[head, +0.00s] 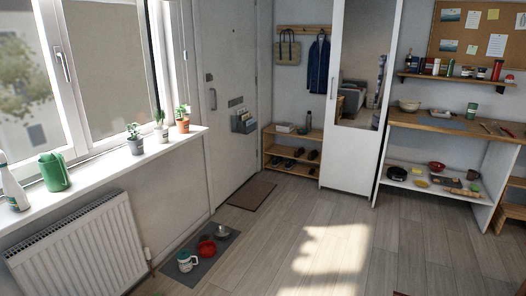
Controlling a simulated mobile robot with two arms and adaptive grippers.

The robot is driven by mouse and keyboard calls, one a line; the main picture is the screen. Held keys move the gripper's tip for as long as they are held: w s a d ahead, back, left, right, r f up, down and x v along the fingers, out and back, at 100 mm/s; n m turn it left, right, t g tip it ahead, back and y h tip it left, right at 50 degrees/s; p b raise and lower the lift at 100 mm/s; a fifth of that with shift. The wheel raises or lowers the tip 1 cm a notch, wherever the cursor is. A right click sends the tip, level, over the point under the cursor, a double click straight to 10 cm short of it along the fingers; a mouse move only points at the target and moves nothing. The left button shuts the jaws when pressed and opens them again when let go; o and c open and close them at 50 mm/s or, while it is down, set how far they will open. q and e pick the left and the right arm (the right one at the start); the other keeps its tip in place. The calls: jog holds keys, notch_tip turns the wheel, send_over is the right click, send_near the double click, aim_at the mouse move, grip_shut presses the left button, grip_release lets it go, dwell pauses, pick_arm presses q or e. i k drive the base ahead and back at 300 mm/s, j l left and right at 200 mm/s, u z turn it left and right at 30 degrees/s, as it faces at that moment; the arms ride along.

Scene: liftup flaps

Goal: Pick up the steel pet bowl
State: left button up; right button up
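The steel pet bowl (222,231) appears as a small grey, shiny bowl on a dark grey mat (208,269) on the floor. It is at the far end of the mat, below the window-side wall. A red bowl (206,247) sits in the middle of the mat, close to the steel bowl. A white and teal container (186,262) stands at the near end. Neither of my grippers shows in the head view.
A white radiator (78,250) stands along the wall left of the mat. A brown doormat (251,194) lies before the white door (225,90). The wooden floor (270,235) right of the mat is clear. A shoe rack (292,150) and workbench (450,124) stand farther back.

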aim_at(222, 232)
jog(key=i+u, duration=0.1)
jog(key=i, duration=1.05)
jog(key=i+l, duration=0.15)
jog(key=i, duration=0.95)
jog(key=j+u, duration=0.05)
jog(key=j, duration=0.05)
